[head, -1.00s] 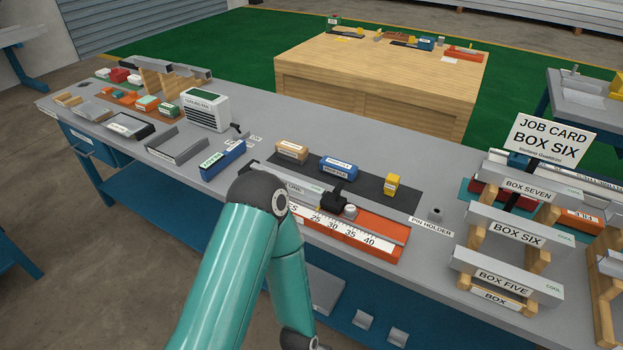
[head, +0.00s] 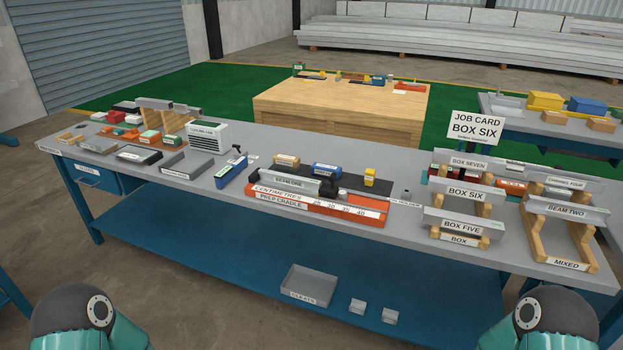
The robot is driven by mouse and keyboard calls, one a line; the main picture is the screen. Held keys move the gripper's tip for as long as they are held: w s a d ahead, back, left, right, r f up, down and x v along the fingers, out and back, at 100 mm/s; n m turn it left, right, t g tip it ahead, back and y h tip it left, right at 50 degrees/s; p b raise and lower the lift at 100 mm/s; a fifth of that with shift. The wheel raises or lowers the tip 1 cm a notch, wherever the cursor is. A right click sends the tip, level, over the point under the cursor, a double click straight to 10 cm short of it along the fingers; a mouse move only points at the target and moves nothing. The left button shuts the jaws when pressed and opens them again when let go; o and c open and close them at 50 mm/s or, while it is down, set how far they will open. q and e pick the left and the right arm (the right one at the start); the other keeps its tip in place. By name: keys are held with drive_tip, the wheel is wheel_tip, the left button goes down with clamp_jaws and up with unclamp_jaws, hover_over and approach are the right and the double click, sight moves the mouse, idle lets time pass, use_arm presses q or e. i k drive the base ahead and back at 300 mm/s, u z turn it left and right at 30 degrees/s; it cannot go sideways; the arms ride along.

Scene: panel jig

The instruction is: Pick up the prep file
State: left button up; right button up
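I cannot pick out the prep file with certainty, because the small labels are too blurred to read. A blue block (head: 327,170) with a white label lies on the dark mat behind the orange prep cradle (head: 345,208). A longer blue holder (head: 231,172) with a label stands left of the cradle, with a small black handle-like shape (head: 238,151) at its far end. A grey beam (head: 290,186) lies in the cradle. Neither of my grippers is in view; only teal and black parts of my arms show at the bottom corners.
The dark mat also bears a tan block (head: 286,161) and a yellow block (head: 370,174). A vented box (head: 207,136) and grey trays stand to the left. Beam racks (head: 463,208) and the job card (head: 477,128) crowd the right. A grey bin (head: 310,288) sits on the lower shelf.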

sight(324, 170)
drive_tip(key=u, duration=0.6)
drive_tip(key=i, duration=1.1)
drive_tip(key=z, duration=0.1)
